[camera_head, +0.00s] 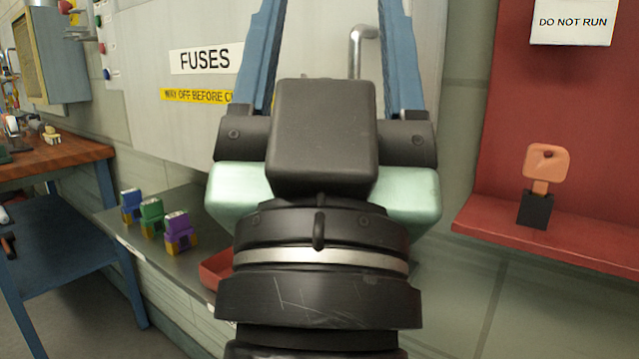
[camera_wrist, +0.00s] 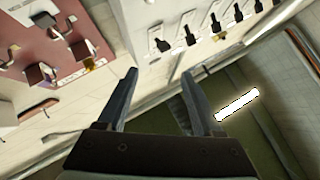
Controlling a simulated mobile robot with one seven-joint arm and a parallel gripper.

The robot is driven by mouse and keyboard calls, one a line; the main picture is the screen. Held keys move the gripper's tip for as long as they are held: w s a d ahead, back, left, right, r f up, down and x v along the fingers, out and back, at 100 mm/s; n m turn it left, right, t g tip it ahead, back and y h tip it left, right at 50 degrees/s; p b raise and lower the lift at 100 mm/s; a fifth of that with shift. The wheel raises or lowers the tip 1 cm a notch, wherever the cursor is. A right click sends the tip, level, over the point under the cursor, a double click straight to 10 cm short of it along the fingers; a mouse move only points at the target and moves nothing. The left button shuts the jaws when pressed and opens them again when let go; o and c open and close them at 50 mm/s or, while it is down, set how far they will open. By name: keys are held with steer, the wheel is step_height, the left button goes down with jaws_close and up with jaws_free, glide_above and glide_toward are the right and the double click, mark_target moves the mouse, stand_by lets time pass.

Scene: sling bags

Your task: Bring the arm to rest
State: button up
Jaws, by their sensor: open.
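My gripper (camera_wrist: 158,80) shows in the wrist view with its two fingers spread apart and nothing between them. In the head view my gripper (camera_head: 325,50) stands upright in front of the grey fuse cabinet, its blue-grey fingers wide apart. The fingertips run out of the top of the head view. My wrist hides the middle of the shelf and part of the cabinet.
The grey cabinet (camera_head: 205,110) is behind my gripper. Blue, green and purple padlock-like blocks (camera_head: 151,218) stand on a metal shelf (camera_head: 185,200) beside a red tray (camera_head: 216,268). An orange tag-shaped piece (camera_head: 546,165) stands on a red ledge (camera_head: 590,246). A wooden bench (camera_head: 75,155) is at left.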

step_height(320, 180, up, 36)
steer(key=s+n+y+p, duration=0.1)
steer(key=p, duration=3.5)
steer(key=shift+a+y, duration=0.4)
steer(key=shift+s+f, duration=0.1)
steer(key=shift+c, duration=0.3)
